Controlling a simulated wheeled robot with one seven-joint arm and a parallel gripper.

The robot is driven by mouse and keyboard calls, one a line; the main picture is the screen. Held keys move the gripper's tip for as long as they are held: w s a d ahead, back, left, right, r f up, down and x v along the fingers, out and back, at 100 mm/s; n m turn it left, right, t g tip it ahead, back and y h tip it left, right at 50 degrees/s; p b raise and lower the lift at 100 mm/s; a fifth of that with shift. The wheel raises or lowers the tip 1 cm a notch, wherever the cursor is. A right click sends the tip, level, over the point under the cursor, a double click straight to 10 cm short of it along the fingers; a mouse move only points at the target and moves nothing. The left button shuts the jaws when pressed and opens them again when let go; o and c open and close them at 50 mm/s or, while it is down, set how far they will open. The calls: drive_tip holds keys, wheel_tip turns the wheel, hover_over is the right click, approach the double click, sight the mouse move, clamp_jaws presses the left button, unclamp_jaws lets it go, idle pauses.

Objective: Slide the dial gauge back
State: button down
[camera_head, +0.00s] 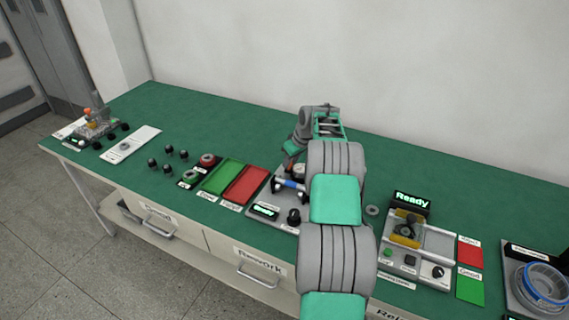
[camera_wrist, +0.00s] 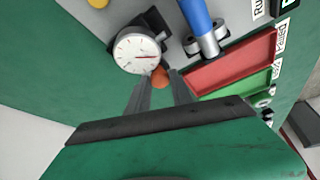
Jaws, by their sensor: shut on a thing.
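The dial gauge (camera_wrist: 136,50) has a round white face with a grey rim and shows at the upper middle of the wrist view. An orange knob (camera_wrist: 160,77) sits just beside it, between the fingertips of my gripper (camera_wrist: 161,78). My gripper is shut on this knob.
A red tray (camera_head: 245,184) and a green tray (camera_head: 221,177) lie left of the gauge station. A "Ready" display (camera_head: 411,201) stands on another station to the right. Several dark knobs (camera_head: 168,150) stand farther left. The green tabletop behind is clear.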

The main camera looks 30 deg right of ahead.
sight(297, 168)
drive_tip(key=shift+w+d, duration=0.3)
drive_tip(key=shift+d, duration=0.2)
drive_tip(key=shift+r, duration=0.2)
drive_tip(key=c, duration=1.1)
unclamp_jaws()
drive_tip(key=shift+c, duration=0.2)
drive_tip(key=shift+a+f, duration=0.1)
drive_tip(key=b+v, duration=0.1)
drive_tip(key=v, duration=0.6)
drive_tip(key=shift+s+r, duration=0.2)
drive_tip(key=shift+r, duration=0.15)
